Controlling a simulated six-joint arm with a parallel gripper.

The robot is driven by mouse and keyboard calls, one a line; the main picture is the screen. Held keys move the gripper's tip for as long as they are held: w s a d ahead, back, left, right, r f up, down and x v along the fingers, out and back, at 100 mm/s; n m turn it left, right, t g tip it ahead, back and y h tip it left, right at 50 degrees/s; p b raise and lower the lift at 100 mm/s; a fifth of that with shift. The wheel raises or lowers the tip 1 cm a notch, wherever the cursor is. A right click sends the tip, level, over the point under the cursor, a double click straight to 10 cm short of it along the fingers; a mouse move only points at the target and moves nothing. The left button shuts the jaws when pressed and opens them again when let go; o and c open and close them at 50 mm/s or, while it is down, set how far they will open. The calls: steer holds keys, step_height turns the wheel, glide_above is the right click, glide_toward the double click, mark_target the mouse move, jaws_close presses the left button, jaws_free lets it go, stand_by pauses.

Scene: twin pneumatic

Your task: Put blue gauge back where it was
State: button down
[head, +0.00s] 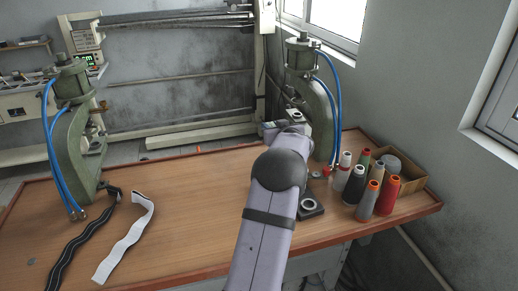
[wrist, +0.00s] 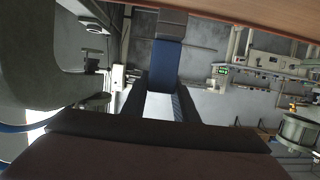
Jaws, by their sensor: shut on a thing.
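A blue gauge (wrist: 166,62) shows in the wrist view between the two dark fingers of my gripper (wrist: 163,98), which is shut on it. A grey block (wrist: 172,22) sits at its far end near the brown table edge; I cannot tell whether they touch. In the head view my arm reaches to the right-hand green press (head: 322,110) and hides most of the gripper and the gauge. The same press fills the left of the wrist view (wrist: 38,45), close beside the gripper.
The other green press (head: 82,130) stands at the left of the table (head: 185,190). Black and white straps (head: 125,240) lie near it. Several thread spools (head: 368,200), a cardboard box (head: 412,180) and a dark base with a ring (head: 310,206) are at right. Mid-table is clear.

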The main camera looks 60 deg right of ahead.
steer(key=w+a+r+n+t+y+b, duration=0.1)
steer(key=w+a, duration=0.2)
steer(key=w, duration=0.3)
steer(key=w+a+r+n+y, duration=0.1)
steer(key=w+a+r, duration=0.1)
steer(key=w+a, duration=0.25)
steer(key=shift+s+d+f+m+g+h+b, duration=0.2)
steer(key=shift+s+d+f+m+h, duration=0.15)
steer(key=shift+f, duration=1.75)
steer(key=shift+s+d+f+m+g+h+b, duration=0.2)
steer(key=shift+f+m+h, duration=0.2)
steer(key=shift+f, duration=1.65)
steer(key=shift+s+d+f+m+g+h+b, duration=0.1)
steer(key=shift+s+d+f+m+g+h, duration=0.2)
steer(key=shift+f, duration=1.8)
steer(key=shift+f, duration=0.1)
steer(key=shift+f, duration=0.15)
steer(key=c, duration=1.4)
jaws_free()
